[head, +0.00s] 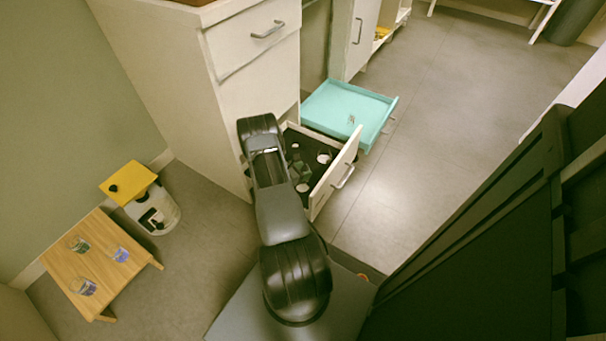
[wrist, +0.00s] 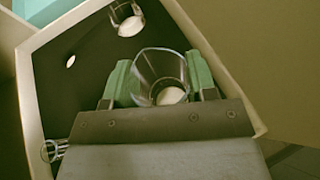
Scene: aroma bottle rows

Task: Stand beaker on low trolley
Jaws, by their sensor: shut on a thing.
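My gripper (wrist: 160,80) has green fingers on both sides of a clear glass beaker (wrist: 163,68) and is shut on it. The beaker is inside the open white drawer (head: 337,180), over its dark floor. In the head view my arm reaches down into this drawer, and the held beaker is hard to make out. A low wooden stand (head: 75,262) at the left, which seems to be the low trolley, bears three clear glasses: one at the back (head: 79,245), one at the right (head: 121,254) and one at the front (head: 84,287).
Another glass (wrist: 127,20) stands in the drawer ahead of the gripper. Part of a clear item (wrist: 54,150) shows at lower left. A turquoise drawer (head: 330,98) is open beyond. A white bin-like unit with a yellow top (head: 128,181) stands beside the wooden stand.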

